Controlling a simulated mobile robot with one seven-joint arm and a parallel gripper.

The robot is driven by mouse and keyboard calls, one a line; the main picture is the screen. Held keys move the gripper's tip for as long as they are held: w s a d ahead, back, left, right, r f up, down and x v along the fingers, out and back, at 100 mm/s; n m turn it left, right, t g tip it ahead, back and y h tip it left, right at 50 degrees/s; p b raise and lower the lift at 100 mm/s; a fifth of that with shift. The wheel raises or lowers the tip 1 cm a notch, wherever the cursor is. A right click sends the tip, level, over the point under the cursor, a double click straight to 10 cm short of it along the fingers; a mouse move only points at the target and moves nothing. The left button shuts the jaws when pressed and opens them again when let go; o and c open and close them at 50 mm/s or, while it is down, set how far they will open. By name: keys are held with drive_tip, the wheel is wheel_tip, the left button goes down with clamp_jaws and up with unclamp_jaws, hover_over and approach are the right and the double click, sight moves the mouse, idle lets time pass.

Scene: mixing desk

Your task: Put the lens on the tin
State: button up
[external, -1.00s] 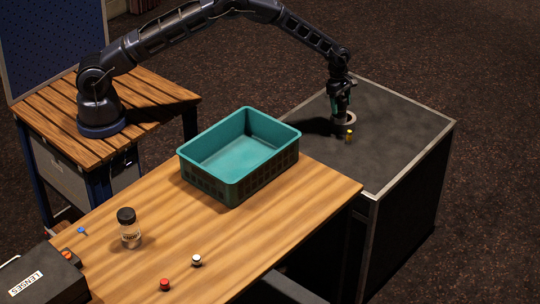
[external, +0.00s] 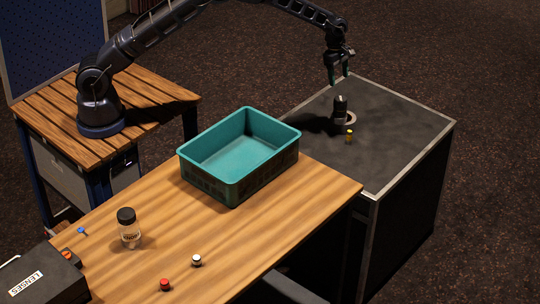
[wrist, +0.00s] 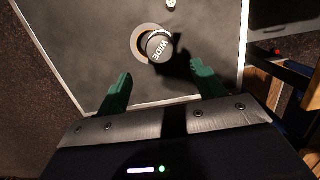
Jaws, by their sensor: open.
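The lens (external: 341,107) is a dark upright cylinder on the black-topped cabinet. Its top, marked "WIDE", faces up in the wrist view (wrist: 159,47). The tin (external: 353,121) is a low, round, tan-rimmed disc at the lens's foot. Its rim also shows around part of the lens in the wrist view (wrist: 137,41). The lens appears to stand on the tin; its hidden underside keeps the exact contact from view. My gripper (external: 338,79) is open and empty, above and apart from the lens. Its green fingers show spread in the wrist view (wrist: 161,72).
A teal crate (external: 238,190) sits on the wooden desk (external: 225,238). A jar (external: 129,228), a red-topped item (external: 165,284) and a white-topped item (external: 196,260) stand there. The cabinet's right side is clear.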

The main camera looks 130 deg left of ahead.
drive_tip(key=w+d+r+m, duration=0.3)
drive_tip(key=d+r+m, duration=0.1)
drive_tip(key=d+r, duration=0.5)
drive_tip(key=w+d+r+m, duration=0.3)
drive_tip(key=d+r, duration=0.5)
drive_tip(key=d, duration=0.2)
drive_tip(key=s+d+r+m+t, duration=0.1)
drive_tip(key=s+d+r+m, duration=0.4)
drive_tip(key=d, duration=0.6)
drive_tip(key=s+d+r+m, duration=0.1)
drive_tip(key=d+r+m, duration=0.4)
drive_tip(key=d, duration=0.5)
drive_tip(key=s+d+r+m+t, duration=0.1)
drive_tip(key=s+d+r+m, duration=0.2)
drive_tip(key=d+r, duration=0.6)
drive_tip(key=s+d+f+m, duration=0.2)
drive_tip(key=s+d+m, duration=0.6)
drive_tip(key=s+d, duration=0.3)
drive_tip(key=s+d+f+m, duration=0.3)
drive_tip(key=s+d+m, duration=0.5)
drive_tip(key=s+d, duration=0.4)
drive_tip(key=s, duration=0.2)
drive_tip(key=shift+s+d+t, duration=0.25)
drive_tip(key=shift+s+t, duration=0.15)
